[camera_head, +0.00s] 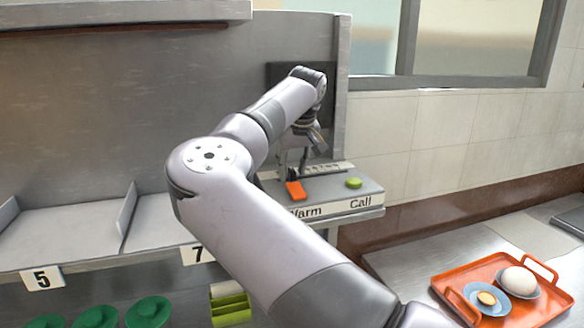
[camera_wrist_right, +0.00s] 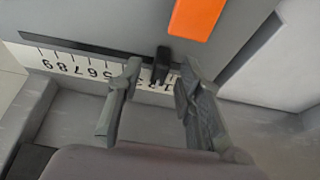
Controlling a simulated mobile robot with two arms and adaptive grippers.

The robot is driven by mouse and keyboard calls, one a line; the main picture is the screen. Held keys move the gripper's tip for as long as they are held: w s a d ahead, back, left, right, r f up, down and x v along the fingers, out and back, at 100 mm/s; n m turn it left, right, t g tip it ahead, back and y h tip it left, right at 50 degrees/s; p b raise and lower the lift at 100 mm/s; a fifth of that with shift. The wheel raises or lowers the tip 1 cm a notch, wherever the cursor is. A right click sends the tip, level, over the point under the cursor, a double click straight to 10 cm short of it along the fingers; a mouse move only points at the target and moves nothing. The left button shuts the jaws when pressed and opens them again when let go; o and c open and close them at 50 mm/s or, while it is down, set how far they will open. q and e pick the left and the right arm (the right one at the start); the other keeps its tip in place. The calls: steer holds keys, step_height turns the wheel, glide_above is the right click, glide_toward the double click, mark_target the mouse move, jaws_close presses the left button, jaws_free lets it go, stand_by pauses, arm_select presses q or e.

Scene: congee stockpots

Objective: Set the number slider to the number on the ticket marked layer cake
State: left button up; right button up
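The number slider shows in the right wrist view as a black knob (camera_wrist_right: 162,64) on a dark slot over a white number scale (camera_wrist_right: 70,62). The digits appear upside down, with 9 toward the left. The knob is near the low-number end; its exact number is partly hidden by my fingers. My right gripper (camera_wrist_right: 160,72) is open, with its fingertips on either side of the knob and a gap visible to each. In the head view my right gripper (camera_head: 298,160) is at the control panel, partly hidden. No layer cake ticket is visible. My left gripper is out of view.
The grey panel (camera_head: 335,194) carries an orange lever (camera_head: 296,191) beside the slider and a green button (camera_head: 353,183) above "Call". Numbered shelf bays (camera_head: 70,235) are at left. An orange tray (camera_head: 455,282) with food stands on the right counter. A dark board (camera_head: 275,75) stands behind my wrist.

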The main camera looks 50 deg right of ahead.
steer(key=v, duration=1.2)
steer(key=shift+f, duration=0.1)
